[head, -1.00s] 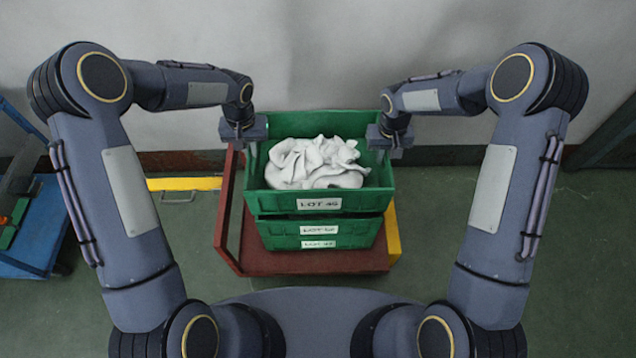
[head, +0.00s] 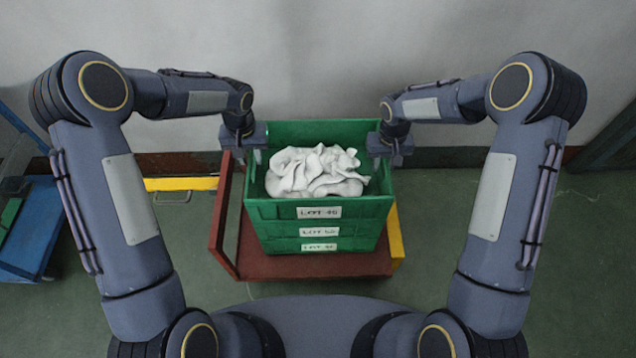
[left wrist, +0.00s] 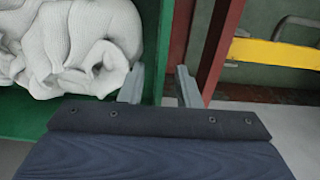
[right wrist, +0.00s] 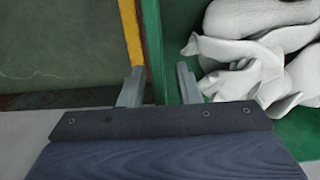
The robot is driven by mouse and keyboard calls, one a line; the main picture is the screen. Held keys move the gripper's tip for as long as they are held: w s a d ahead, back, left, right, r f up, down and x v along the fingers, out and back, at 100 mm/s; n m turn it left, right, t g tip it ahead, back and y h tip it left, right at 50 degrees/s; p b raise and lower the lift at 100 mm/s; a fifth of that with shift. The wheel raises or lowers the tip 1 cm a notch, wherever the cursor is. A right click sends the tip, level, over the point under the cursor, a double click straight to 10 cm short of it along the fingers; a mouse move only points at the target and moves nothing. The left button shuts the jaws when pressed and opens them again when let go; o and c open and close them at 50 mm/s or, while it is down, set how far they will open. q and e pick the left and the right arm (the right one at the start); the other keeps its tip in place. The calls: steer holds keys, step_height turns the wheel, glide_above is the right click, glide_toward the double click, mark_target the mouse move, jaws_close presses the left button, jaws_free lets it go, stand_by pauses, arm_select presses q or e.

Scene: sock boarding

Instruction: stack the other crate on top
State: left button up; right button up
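The top green crate (head: 268,209) holds crumpled white socks (head: 315,170) and sits upright on other green crates (head: 278,246), its walls lined up with theirs. The stack stands on a dark red dolly (head: 290,267). My left gripper (head: 252,154) is at the crate's left rim; in the left wrist view its fingers are apart, with the green wall (left wrist: 150,40) between them. My right gripper (head: 385,158) is at the right rim; in the right wrist view its fingers are also apart, with the wall (right wrist: 152,45) between them. How the crates' rims engage is hidden.
The dolly has a raised red frame (head: 222,205) on the left and a yellow edge (head: 396,235) on the right. A blue cart (head: 25,235) stands at the far left. The grey wall (head: 320,60) is close behind. The green floor to the right is clear.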

steer(key=shift+r, duration=0.1)
arm_select(q)
step_height(320, 180, up, 12)
arm_select(e)
step_height(320, 180, up, 12)
steer(key=shift+f, duration=0.1)
stand_by(0.6)
stand_by(0.4)
